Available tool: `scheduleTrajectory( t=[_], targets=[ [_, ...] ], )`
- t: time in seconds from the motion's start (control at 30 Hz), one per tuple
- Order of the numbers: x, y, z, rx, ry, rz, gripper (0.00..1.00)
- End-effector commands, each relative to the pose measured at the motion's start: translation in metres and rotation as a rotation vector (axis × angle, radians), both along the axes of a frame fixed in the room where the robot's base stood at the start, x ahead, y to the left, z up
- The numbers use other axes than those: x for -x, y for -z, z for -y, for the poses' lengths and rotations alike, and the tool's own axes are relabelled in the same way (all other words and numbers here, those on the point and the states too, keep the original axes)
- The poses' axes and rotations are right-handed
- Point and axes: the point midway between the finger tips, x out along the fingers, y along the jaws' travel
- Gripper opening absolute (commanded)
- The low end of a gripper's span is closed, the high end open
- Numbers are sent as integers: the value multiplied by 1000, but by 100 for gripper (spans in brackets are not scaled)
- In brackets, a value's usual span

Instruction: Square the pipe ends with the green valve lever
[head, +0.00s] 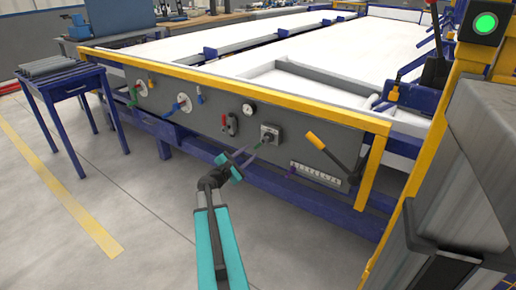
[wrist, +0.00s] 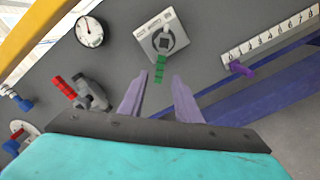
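A short green lever (wrist: 160,68) hangs down from the knob of a grey square valve plate (wrist: 143,38) in the wrist view. Its lower end lies between the tips of my gripper (wrist: 161,82), whose two purple fingers are spread apart and hold nothing. In the head view my gripper (head: 245,158) is just below and left of the same plate (head: 269,135) on the grey front panel. I see no pipe ends clearly on the bed.
A pressure gauge (wrist: 90,31), a red-handled clamp (wrist: 65,88) and a numbered scale (wrist: 270,37) with a purple pointer (wrist: 241,69) surround the plate. Grey pipes (head: 50,66) lie on a blue side table.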

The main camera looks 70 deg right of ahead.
Motion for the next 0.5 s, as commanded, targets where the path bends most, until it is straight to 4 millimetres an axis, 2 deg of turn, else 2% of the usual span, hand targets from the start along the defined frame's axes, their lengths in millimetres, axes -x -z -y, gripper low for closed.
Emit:
scheduleTrajectory(
  t=[0.03, 0.3, 0.5],
  targets=[
    [1, 2, 9, 1, 1, 1, 30],
    [11, 2, 44, 0, 1, 1, 30],
    [15, 1, 62, 1, 1, 0, 30]
  ],
)
